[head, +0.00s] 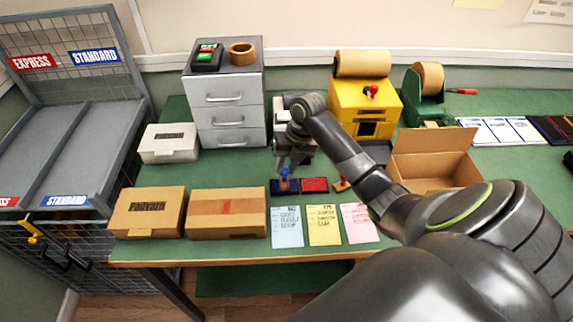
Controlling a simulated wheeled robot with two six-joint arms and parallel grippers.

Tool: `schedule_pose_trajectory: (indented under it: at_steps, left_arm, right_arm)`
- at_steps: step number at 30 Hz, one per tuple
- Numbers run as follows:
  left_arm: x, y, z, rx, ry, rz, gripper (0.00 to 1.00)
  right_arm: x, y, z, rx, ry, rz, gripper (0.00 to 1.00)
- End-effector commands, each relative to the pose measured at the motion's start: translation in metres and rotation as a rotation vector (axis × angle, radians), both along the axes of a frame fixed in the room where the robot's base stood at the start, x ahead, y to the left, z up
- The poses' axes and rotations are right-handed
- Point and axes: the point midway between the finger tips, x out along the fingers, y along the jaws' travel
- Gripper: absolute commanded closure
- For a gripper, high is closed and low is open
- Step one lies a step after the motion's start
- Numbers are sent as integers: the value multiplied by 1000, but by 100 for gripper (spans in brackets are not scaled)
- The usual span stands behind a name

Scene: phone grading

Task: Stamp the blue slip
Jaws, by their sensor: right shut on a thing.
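The blue slip (288,227) lies flat near the front edge of the table, the leftmost of three slips. My right gripper (286,168) is shut on a small stamp (284,179) with a blue top and a wooden-coloured lower part. The stamp is over the blue ink pad (275,187), behind the blue slip; I cannot tell whether it touches the pad. The red ink pad (314,185) sits just right of it. A second stamp (341,184) stands right of the red pad, partly hidden by my right arm. My left gripper is not in view.
A yellow slip (324,225) and a pink slip (358,223) lie right of the blue one. Closed cardboard boxes (227,213) stand to the left. An open box (432,160), a yellow machine (364,105) and a grey drawer unit (228,100) stand around the work area.

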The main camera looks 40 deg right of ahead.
Motion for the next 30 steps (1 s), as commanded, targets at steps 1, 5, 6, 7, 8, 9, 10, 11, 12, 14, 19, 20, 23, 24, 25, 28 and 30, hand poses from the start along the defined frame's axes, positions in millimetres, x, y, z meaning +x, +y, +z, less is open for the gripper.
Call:
schedule_pose_trajectory:
  at_steps: [1, 5, 6, 7, 8, 9, 10, 11, 12, 14, 19, 20, 23, 24, 25, 28, 30]
  left_arm:
    - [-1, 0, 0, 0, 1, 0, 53]
    - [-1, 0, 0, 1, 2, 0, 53]
    - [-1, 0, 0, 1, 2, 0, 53]
    - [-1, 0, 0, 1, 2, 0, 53]
    - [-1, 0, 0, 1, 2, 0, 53]
    - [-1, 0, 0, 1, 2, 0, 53]
    - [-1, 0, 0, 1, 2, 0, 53]
    - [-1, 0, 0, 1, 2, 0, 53]
    - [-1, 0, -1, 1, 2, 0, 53]
    - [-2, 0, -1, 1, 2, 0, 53]
    - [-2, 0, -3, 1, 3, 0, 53]
    - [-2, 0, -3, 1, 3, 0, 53]
    - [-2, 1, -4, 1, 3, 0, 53]
    - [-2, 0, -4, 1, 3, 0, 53]
    - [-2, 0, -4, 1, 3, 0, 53]
    - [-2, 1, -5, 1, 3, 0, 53]
    - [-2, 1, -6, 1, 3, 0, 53]
  right_arm:
    - [0, 0, 0, 0, 0, 0, 90]
    - [0, 0, 0, 0, 0, 0, 90]
    - [0, 0, 0, 0, 0, 0, 90]
    - [0, 0, 0, 0, 0, 0, 90]
    - [0, 0, 0, 0, 0, 0, 90]
    - [0, 0, 0, 0, 0, 0, 90]
    - [0, 0, 0, 0, 0, 0, 90]
    - [0, 0, 0, 0, 0, 0, 90]
    - [0, 0, 0, 0, 0, 0, 90]
    - [0, 0, -1, 0, 0, 0, 90]
    - [0, 0, -3, 0, 0, 0, 90]
    - [0, 0, -4, 0, 0, 0, 90]
    - [0, 0, -5, 0, 0, 0, 90]
    - [0, 0, -5, 0, 0, 0, 90]
    - [0, 0, -6, 0, 0, 0, 90]
    - [0, 0, -7, 0, 0, 0, 90]
    - [0, 0, -8, 0, 0, 0, 90]
